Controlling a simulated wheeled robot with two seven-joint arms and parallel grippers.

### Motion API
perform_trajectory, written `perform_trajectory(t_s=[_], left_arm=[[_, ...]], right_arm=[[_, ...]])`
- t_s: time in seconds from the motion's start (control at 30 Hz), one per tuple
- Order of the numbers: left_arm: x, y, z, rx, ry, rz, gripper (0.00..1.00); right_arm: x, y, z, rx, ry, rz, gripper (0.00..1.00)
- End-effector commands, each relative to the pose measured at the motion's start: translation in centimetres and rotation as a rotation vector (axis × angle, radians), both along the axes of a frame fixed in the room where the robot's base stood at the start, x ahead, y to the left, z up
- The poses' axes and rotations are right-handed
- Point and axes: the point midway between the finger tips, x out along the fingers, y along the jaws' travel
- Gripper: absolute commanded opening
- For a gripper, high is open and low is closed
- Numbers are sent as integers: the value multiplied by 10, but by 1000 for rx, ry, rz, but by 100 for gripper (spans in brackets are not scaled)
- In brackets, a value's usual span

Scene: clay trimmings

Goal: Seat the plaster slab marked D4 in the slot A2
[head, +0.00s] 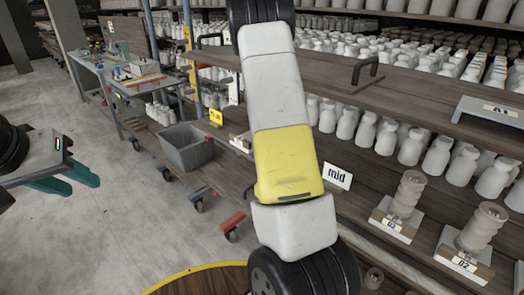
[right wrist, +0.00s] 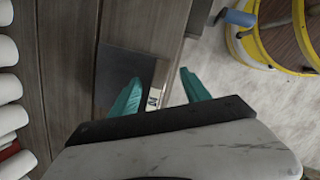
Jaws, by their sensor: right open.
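My left gripper (head: 84,187), with teal fingers apart, is open and empty over the floor at the left of the head view. My right gripper (right wrist: 160,77) is open in the right wrist view, above the edge of a wooden shelf. A flat grey plate (right wrist: 118,72) lies on the shelf, beside and partly under its left finger. A small white label (right wrist: 154,97) with a dark mark shows between the fingers; I cannot read it fully. I cannot make out a slab marked D4 or a slot marked A2.
In the head view, a grey bracket (head: 490,111) with a label stands at right. Stacked clay pieces (head: 408,194) stand on labelled bases, near a "mid" sign (head: 337,176). A grey bin (head: 186,148) stands farther back. My right arm crosses the middle. White bottles crowd the shelves.

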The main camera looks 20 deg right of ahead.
Motion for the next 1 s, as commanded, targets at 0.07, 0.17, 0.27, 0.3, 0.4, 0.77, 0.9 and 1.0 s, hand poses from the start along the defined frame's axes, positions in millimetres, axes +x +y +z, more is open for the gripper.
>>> perform_trajectory(t_s=[0.07, 0.17, 0.27, 0.3, 0.4, 0.77, 0.9, 1.0], left_arm=[[0, 0, 0, 0, 0, 0, 36], [0, 0, 0, 0, 0, 0, 36], [0, 0, 0, 0, 0, 0, 36], [0, 0, 0, 0, 0, 0, 36], [0, 0, 0, 0, 0, 0, 36], [0, 0, 0, 0, 0, 0, 36], [0, 0, 0, 0, 0, 0, 36], [0, 0, 0, 0, 0, 0, 36]], right_arm=[[0, 0, -1, 0, 0, 0, 55], [0, 0, -1, 0, 0, 0, 55], [0, 0, 0, 0, 0, 0, 43], [0, 0, 0, 0, 0, 0, 35], [0, 0, 0, 0, 0, 0, 16], [0, 0, -1, 1, 1, 0, 0], [0, 0, -1, 1, 1, 0, 0], [0, 0, -1, 1, 1, 0, 0]])
